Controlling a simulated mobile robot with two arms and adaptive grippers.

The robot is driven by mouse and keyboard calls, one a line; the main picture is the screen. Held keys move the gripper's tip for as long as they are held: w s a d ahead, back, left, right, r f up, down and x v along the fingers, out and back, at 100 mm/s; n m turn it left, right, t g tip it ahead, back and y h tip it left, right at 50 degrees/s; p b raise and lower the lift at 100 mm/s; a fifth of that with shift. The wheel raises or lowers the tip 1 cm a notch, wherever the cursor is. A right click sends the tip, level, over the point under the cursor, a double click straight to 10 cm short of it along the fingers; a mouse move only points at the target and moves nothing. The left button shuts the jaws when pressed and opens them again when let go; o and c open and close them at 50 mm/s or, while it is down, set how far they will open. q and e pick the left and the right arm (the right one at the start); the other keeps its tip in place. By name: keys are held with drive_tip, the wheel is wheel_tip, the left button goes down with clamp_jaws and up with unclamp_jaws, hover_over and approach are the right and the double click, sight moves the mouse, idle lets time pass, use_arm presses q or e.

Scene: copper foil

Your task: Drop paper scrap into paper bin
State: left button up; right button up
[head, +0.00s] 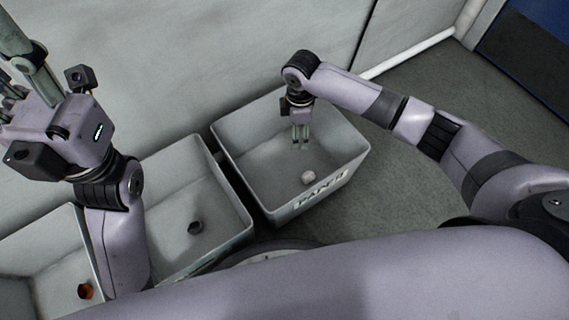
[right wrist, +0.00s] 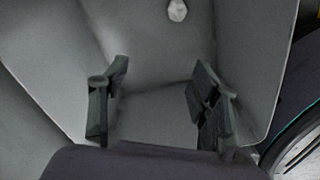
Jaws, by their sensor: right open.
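The paper scrap (head: 308,177) is a small crumpled white lump lying on the floor of the paper bin (head: 345,165), near its labelled front wall. The bin is an open grey box marked PAPER. The scrap also shows at the top of the right wrist view (right wrist: 177,10), beyond the fingertips. My right gripper (head: 301,142) points down inside the bin's opening, apart from the scrap. In the right wrist view its two fingers (right wrist: 158,82) are spread with nothing between them. My left gripper (head: 12,70) is raised at the upper left, its fingers partly cut off by the frame.
A second grey bin (head: 165,165) left of the paper bin holds a dark object (head: 195,227). Another bin (head: 35,235) at the far left holds an orange-brown object (head: 85,291). A wall stands behind the bins. Bare floor (head: 440,90) lies to the right.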

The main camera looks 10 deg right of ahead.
wheel_tip(320, 180, up, 12)
idle(0.6)
